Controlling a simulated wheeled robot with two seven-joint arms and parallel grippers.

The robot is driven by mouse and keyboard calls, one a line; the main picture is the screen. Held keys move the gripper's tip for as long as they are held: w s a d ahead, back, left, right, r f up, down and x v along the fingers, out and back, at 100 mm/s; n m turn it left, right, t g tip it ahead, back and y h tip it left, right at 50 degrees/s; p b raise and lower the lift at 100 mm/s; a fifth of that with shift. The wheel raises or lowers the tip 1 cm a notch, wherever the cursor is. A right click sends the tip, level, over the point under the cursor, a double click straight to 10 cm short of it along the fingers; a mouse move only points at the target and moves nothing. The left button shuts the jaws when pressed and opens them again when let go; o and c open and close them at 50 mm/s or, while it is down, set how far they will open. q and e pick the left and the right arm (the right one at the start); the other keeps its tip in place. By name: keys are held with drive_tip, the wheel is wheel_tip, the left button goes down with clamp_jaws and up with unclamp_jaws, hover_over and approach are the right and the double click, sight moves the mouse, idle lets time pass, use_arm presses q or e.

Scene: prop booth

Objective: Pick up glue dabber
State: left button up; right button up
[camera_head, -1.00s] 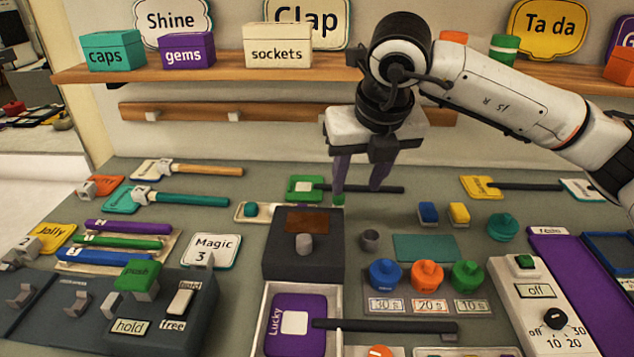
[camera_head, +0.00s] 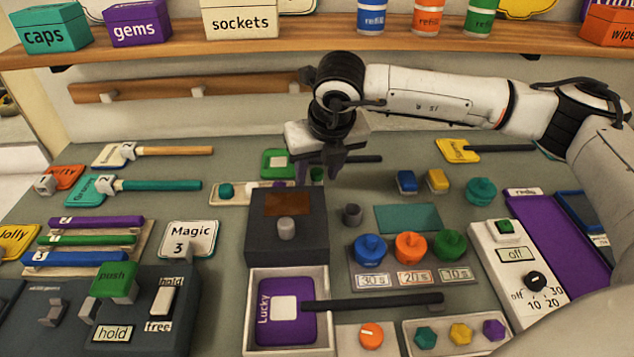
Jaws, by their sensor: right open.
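A small green-topped piece (camera_head: 316,174), likely the glue dabber, shows behind the dark grey box, at the right end of a pale tray (camera_head: 258,195). My right gripper (camera_head: 318,177) is open, pointing down around this piece, with one finger on either side of it in the picture. Whether the fingers touch it I cannot tell. The box hides the lower part of this spot. A teal knob (camera_head: 226,190) sits at the tray's left end. My left gripper is out of view.
The dark grey box (camera_head: 262,247) stands just in front of the gripper. A green paddle sign (camera_head: 273,163) with a black handle lies behind it. A grey cup (camera_head: 352,214), blue block (camera_head: 407,181) and yellow block (camera_head: 437,181) stand to the right. A shelf (camera_head: 310,43) runs above.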

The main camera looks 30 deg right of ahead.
drive_tip(key=shift+w+f, duration=0.1)
drive_tip(key=shift+f, duration=0.15)
clamp_jaws()
